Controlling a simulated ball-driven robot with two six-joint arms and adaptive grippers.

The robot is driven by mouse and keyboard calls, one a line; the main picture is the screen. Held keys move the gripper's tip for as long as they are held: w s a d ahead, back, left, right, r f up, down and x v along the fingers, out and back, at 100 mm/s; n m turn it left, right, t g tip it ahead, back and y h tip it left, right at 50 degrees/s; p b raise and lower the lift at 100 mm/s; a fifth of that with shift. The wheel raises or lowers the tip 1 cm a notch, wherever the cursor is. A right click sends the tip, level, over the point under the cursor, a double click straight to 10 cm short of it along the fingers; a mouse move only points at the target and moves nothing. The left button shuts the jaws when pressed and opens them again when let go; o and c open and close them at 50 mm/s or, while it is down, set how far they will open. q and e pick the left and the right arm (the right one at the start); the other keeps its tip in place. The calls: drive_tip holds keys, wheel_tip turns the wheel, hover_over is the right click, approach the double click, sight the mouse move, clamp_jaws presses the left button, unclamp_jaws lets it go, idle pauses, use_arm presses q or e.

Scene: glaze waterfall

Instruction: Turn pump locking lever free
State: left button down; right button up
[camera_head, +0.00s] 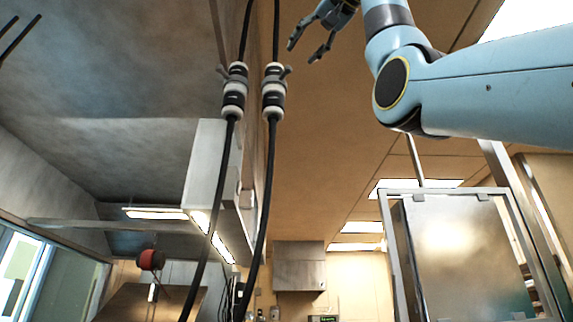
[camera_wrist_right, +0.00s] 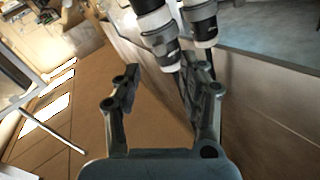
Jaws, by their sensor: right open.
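Two dark hoses run through black, white and grey couplings, a left coupling (camera_head: 234,95) and a right coupling (camera_head: 273,95). A small grey lever (camera_head: 286,71) juts from the right coupling, and another lever (camera_head: 222,72) from the left one. Which lever is the pump's locking lever I cannot tell. My right gripper (camera_head: 303,51) is open and empty, above and to the right of the right coupling, apart from it. In the right wrist view the open fingers (camera_wrist_right: 164,73) have the near coupling (camera_wrist_right: 162,38) beyond them, and the other coupling (camera_wrist_right: 199,22) beside it. My left gripper is not in view.
A light-grey box (camera_head: 205,165) is to the left of the hoses. A red and black object (camera_head: 151,261) is at lower left. A framed metal panel (camera_head: 465,255) stands at lower right. Space around the right gripper looks clear.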

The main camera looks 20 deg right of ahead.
sight(290, 67)
drive_tip(key=p+x, duration=0.3)
drive_tip(key=x, duration=0.5)
drive_tip(key=shift+r+p, duration=0.1)
drive_tip(key=shift+p, duration=0.2)
drive_tip(key=shift+w, duration=0.4)
clamp_jaws()
